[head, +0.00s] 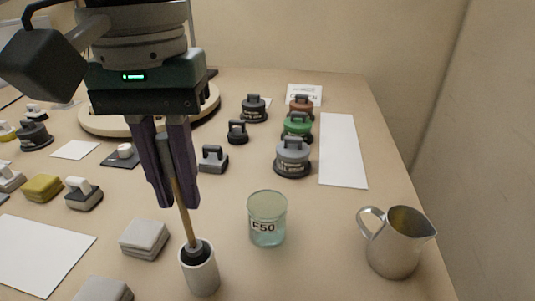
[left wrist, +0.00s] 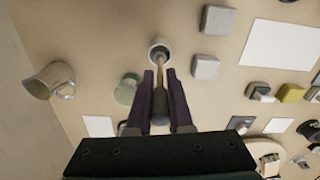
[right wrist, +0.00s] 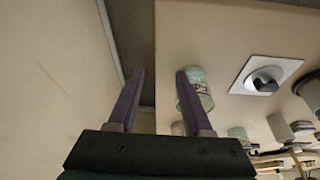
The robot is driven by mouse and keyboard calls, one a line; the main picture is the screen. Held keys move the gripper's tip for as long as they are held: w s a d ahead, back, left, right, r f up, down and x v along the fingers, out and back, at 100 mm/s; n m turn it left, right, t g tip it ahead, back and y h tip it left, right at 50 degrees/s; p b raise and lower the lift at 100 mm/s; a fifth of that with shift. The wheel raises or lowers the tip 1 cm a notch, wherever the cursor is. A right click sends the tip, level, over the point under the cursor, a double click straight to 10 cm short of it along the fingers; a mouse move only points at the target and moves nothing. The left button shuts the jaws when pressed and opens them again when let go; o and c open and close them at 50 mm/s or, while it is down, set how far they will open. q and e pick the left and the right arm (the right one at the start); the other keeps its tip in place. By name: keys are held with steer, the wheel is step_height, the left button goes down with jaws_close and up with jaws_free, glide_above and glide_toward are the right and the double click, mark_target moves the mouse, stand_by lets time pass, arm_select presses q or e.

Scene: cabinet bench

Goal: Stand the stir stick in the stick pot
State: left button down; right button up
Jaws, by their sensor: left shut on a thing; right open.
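My left gripper (head: 172,200) is shut on the stir stick (head: 180,205), a thin brown stick with a thicker dark grey upper end. The stick leans slightly, its lower end reaching into the mouth of the stick pot (head: 202,277), a white upright cylinder with a dark inside. Whether the tip touches the pot's bottom is hidden. In the left wrist view the stick pot (left wrist: 159,45) lies just beyond the fingertips of the left gripper (left wrist: 160,75), with the stick between. My right gripper (right wrist: 157,72) is open and empty, showing only in the right wrist view.
A glass beaker (head: 267,220) stands right of the pot, and a metal pitcher (head: 394,243) stands farther right. Grey square blocks (head: 144,238) lie left of the pot. Several knobbed weights (head: 292,157) stand farther back. A white strip (head: 342,150) lies at the right.

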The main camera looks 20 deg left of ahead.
mark_target(193, 246)
arm_select(q)
step_height(193, 246, down, 7)
steer(key=shift+b, duration=1.1)
arm_select(e)
step_height(193, 246, down, 3)
steer(key=shift+r, duration=0.2)
steer(key=shift+r, duration=0.1)
arm_select(q)
steer(key=c, duration=1.3)
jaws_free()
steer(key=shift+f, duration=0.1)
steer(key=o, duration=0.5)
